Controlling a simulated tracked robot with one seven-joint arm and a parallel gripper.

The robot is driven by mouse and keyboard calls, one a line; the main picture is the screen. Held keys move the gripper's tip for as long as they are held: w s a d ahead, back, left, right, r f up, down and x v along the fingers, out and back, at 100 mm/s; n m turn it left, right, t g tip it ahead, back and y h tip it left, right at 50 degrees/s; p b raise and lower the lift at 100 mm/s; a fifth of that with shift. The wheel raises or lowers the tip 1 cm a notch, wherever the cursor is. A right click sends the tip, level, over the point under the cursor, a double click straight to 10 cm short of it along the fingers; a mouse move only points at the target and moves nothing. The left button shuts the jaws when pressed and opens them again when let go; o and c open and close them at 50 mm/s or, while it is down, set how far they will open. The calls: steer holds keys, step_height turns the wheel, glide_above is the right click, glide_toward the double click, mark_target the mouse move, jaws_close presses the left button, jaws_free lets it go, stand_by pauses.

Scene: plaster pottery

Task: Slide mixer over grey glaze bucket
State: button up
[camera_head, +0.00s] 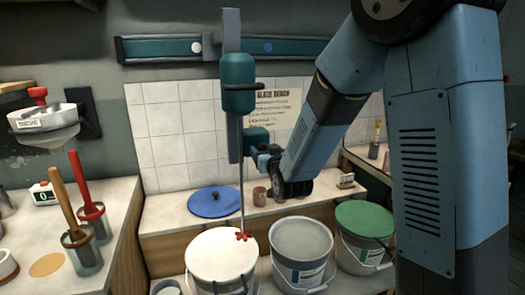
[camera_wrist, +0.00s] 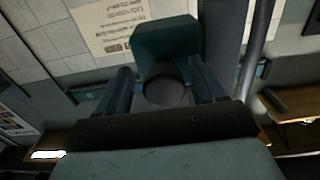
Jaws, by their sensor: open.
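The mixer (camera_head: 238,97) is a teal motor on a grey upright, hanging from the teal wall rail (camera_head: 160,48). Its thin shaft ends in a red paddle (camera_head: 243,236), which appears at the right side of the white bucket (camera_head: 222,258), by the gap beside the grey glaze bucket (camera_head: 302,240). The grey bucket stands just right of it, with a grey top. My gripper (camera_head: 262,157) is at the mixer's teal side block (camera_head: 257,138). In the wrist view, my gripper's open fingers (camera_wrist: 163,82) stand either side of the block's dark round knob (camera_wrist: 166,92); contact is unclear.
A green-topped bucket (camera_head: 364,219) stands right of the grey one. A blue lid (camera_head: 214,202), a small brown cup (camera_head: 259,196) and a small card stand (camera_head: 345,181) are on the back ledge. The left counter holds pots with red and wooden handles (camera_head: 85,240). The rail has blue and white dots.

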steer(key=shift+a, duration=0.1)
steer(key=shift+a, duration=0.1)
jaws_close()
stand_by(0.6)
